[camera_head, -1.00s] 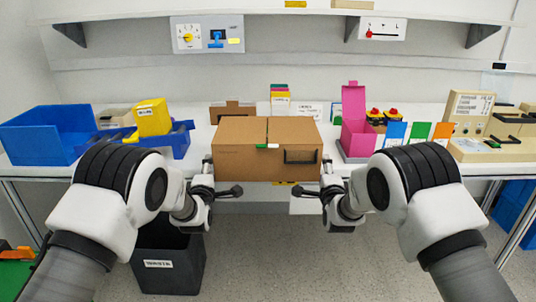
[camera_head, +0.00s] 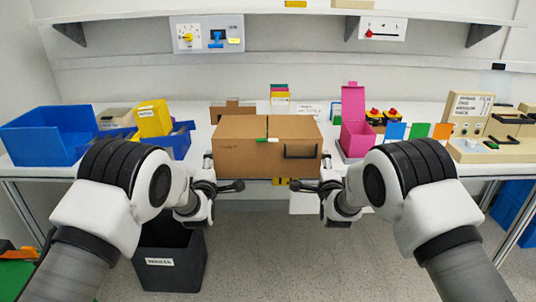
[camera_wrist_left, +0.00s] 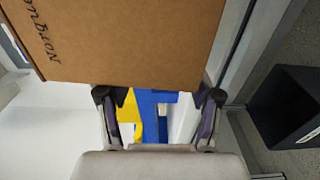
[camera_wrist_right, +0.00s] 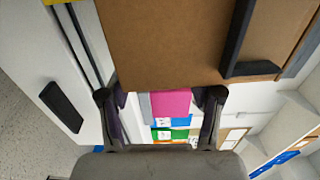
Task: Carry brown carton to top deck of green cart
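The brown carton (camera_head: 250,155) stands upright at the front of the white bench, with a dark handle on its front and a small green-and-white strip at its top edge. Its brown surface fills the top of the left wrist view (camera_wrist_left: 130,40) and right wrist view (camera_wrist_right: 170,40). My left gripper (camera_head: 222,175) is at its lower left corner, my right gripper (camera_head: 315,174) at its lower right corner. Both have fingers spread, with nothing clamped between them; whether they touch the carton is unclear. A green surface (camera_head: 14,276), perhaps the green cart, shows only partly at lower left.
A blue bin (camera_head: 40,145) and yellow box (camera_head: 153,118) stand left of the carton. A pink box (camera_head: 355,135) and colored cards stand right. A dark bin (camera_head: 170,268) is on the floor below my left arm. An orange item (camera_head: 18,252) sits by the green surface. Floor between my arms is clear.

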